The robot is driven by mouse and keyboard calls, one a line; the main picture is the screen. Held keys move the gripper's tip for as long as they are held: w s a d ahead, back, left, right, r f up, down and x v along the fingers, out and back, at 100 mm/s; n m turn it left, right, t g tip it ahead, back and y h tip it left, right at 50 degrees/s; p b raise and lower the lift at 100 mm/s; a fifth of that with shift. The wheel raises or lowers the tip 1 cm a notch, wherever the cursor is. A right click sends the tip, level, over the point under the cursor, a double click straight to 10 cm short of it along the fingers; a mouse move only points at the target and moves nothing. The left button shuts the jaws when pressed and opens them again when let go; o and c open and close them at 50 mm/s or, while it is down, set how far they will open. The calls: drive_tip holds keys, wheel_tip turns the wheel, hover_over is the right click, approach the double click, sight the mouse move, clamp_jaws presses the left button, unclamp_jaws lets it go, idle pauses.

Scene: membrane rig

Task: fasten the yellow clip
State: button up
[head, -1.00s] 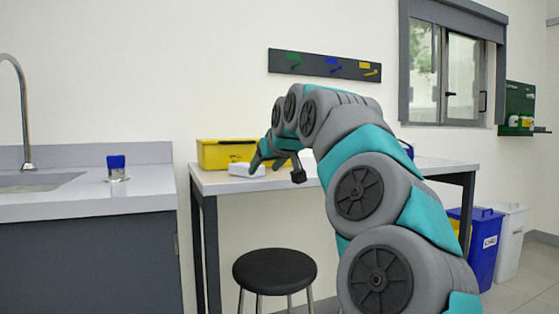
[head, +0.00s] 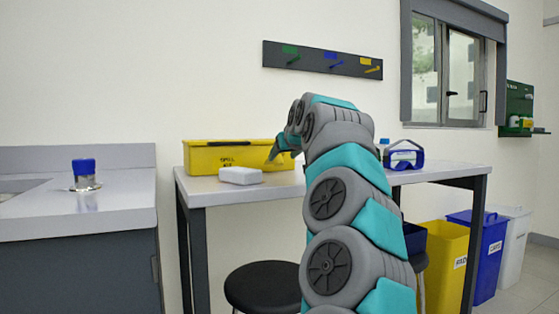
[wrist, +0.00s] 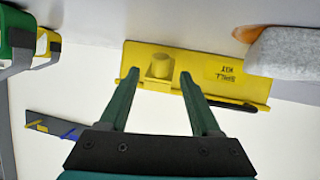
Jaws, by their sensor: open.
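My gripper (wrist: 157,78) is open and empty in the wrist view, its two green fingers apart in front of a yellow spill-kit box (wrist: 205,62). In the head view only a teal part of its end shows, by the right end of the same box (head: 215,155). A yellow looped piece (wrist: 50,47), perhaps the yellow clip, shows at the left edge of the wrist view beside a larger green looped piece (wrist: 18,45). It lies well to the side of my fingers. Whether it is open or fastened I cannot tell. In the head view my arm may hide it.
A white block (head: 240,175) lies on the table (head: 270,188) before the box. A blue looped piece (head: 405,155) stands on the table's right part. A stool (head: 262,288) stands below. A rail (head: 322,59) with coloured hooks hangs on the wall. Yellow (head: 443,265) and blue (head: 488,262) bins stand right.

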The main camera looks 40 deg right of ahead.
sight(279, 160)
drive_tip(key=shift+p+x, duration=0.3)
drive_tip(key=shift+x, duration=1.95)
drive_tip(key=shift+f, duration=0.1)
clamp_jaws()
drive_tip(key=shift+a, duration=0.1)
